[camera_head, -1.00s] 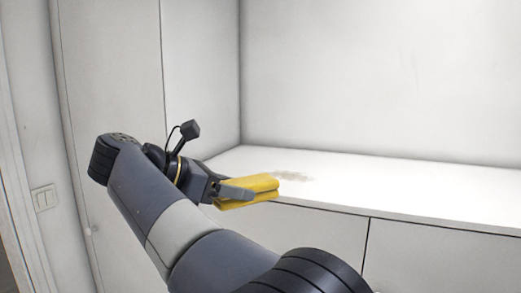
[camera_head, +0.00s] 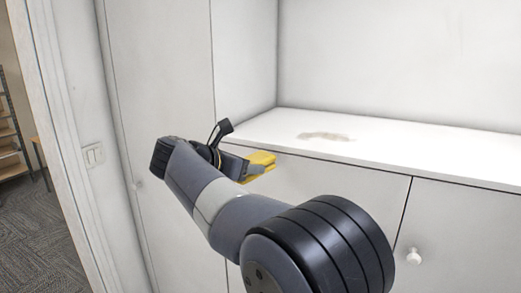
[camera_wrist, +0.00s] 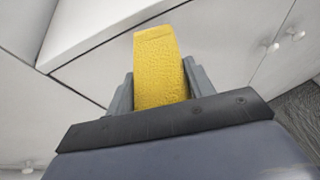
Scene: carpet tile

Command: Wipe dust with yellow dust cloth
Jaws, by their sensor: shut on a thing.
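The yellow dust cloth (camera_head: 261,161) is folded and held in my gripper (camera_head: 246,168), in front of the white counter's front edge. In the wrist view the cloth (camera_wrist: 158,70) stands between the two grey fingers of my gripper (camera_wrist: 160,88), which are shut on it. A brownish-grey patch of dust (camera_head: 325,136) lies on the white counter top (camera_head: 400,152), to the right of and beyond the cloth. The cloth is apart from the dust.
White cabinet doors (camera_head: 330,190) with a round knob (camera_head: 413,256) are below the counter. A tall white panel (camera_head: 160,70) stands at left, near a wall switch (camera_head: 94,155). A doorway at far left shows shelves (camera_head: 8,140) and grey carpet (camera_head: 40,235).

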